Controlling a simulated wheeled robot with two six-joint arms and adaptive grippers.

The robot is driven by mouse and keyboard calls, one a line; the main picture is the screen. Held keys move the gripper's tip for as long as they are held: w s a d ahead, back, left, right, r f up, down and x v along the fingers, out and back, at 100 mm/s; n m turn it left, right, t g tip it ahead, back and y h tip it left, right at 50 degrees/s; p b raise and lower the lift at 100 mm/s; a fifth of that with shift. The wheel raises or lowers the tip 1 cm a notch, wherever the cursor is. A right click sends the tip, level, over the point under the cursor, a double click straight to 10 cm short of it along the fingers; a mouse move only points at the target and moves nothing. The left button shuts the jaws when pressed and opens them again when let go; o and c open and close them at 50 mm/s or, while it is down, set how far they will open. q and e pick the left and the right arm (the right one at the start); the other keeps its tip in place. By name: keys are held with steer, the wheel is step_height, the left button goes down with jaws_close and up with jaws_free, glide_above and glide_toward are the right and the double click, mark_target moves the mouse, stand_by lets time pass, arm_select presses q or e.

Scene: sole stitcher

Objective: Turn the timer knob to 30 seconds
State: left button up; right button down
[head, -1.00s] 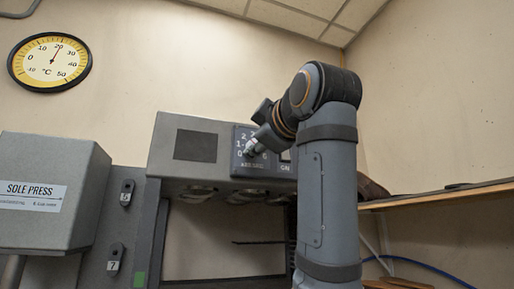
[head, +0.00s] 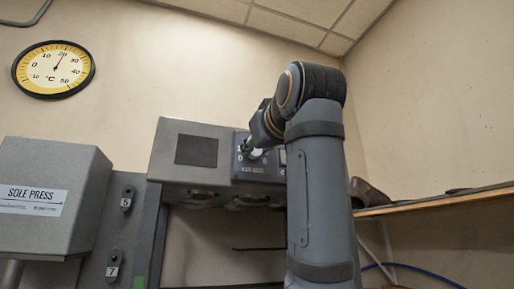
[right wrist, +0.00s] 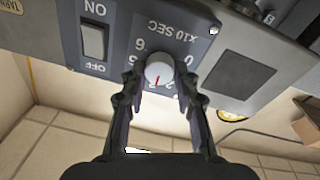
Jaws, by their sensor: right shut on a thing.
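The timer knob (right wrist: 159,70) is a round white knob with a red pointer line on a dark dial plate (right wrist: 195,33) marked X10 SEC. The right wrist view shows the plate upside down. The red line points down in that picture, towards the small digits around 2 and 3; fingers and knob partly hide them, so the exact digit is unclear. My right gripper (right wrist: 159,82) has its two fingers on either side of the knob, shut on it. In the head view the knob (head: 256,153) is partly hidden by my right gripper (head: 254,146). My left gripper is out of view.
An ON/OFF rocker switch (right wrist: 94,41) sits beside the dial. The grey stitcher housing (head: 185,128) has a dark square panel (head: 199,150). A SOLE PRESS box (head: 55,185) stands at left. A wooden shelf (head: 440,203) with a brown shoe (head: 368,193) is at right.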

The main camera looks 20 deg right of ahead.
steer(key=shift+w+f+m, duration=0.1)
steer(key=shift+f+m, duration=0.1)
steer(key=shift+m, duration=0.2)
steer(key=c, duration=1.3)
jaws_free()
steer(key=o, duration=0.3)
steer(key=shift+r, duration=0.1)
steer(key=s+f, duration=0.1)
steer(key=s, duration=1.1)
steer(key=shift+a, duration=0.1)
